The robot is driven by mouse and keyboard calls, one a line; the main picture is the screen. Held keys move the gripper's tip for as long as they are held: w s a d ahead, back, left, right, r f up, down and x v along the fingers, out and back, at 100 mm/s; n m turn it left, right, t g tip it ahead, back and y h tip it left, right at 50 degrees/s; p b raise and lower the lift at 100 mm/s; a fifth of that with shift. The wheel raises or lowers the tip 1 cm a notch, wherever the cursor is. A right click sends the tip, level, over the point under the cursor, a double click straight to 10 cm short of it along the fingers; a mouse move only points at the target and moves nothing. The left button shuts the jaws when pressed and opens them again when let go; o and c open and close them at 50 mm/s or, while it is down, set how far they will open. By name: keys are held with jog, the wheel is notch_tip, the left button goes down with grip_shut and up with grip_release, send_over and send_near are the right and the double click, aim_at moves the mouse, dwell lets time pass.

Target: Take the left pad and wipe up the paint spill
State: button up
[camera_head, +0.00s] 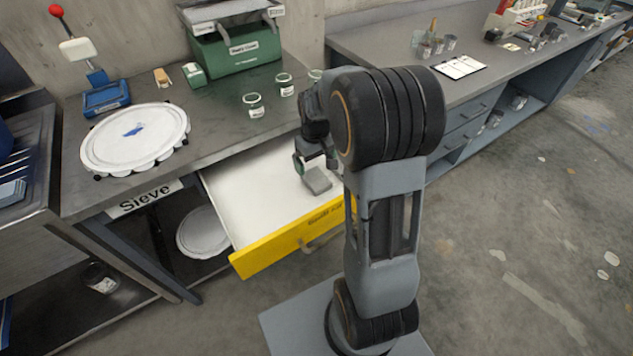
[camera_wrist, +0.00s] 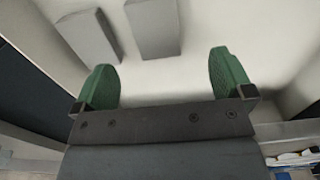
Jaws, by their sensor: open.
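A yellow-fronted drawer (camera_head: 292,240) with a white interior stands pulled out below the bench. A grey pad (camera_head: 317,180) lies in it under my gripper (camera_head: 314,164); my arm hides part of the drawer. The wrist view shows two grey pads side by side on the white drawer floor, a left pad (camera_wrist: 90,37) and a right pad (camera_wrist: 153,27). My gripper (camera_wrist: 164,80) is open and empty, its green fingers short of both pads. The right pad lies between the fingers' lines, the left pad beyond the left finger. A blue paint patch (camera_head: 133,130) marks a white round sieve lid (camera_head: 105,158).
The bench (camera_head: 215,120) carries small jars (camera_head: 253,105), a green machine (camera_head: 236,50) and a lever press (camera_head: 100,95). Another white round piece (camera_head: 203,232) sits below the bench. A second bench (camera_head: 385,40) runs right. Floor (camera_head: 540,240) at right is mostly clear.

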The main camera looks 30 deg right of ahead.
aim_at(318, 180)
jog(key=shift+s+d+f, duration=0.1)
jog(key=shift+d+f, duration=0.1)
jog(key=shift+f, duration=2)
jog(key=shift+d+f, duration=0.15)
jog(key=shift+f, duration=2.05)
jog(key=shift+c, duration=0.3)
jog(key=c, duration=0.9)
jog(key=shift+r, duration=0.15)
jog(key=shift+c, duration=0.2)
jog(key=shift+r, duration=0.25)
notch_tip(318, 180, up, 2)
jog(key=shift+r, duration=0.1)
jog(key=s+a+r, duration=0.2)
jog(key=a+r, duration=0.8)
jog(key=a, duration=0.4)
jog(key=shift+s, duration=0.15)
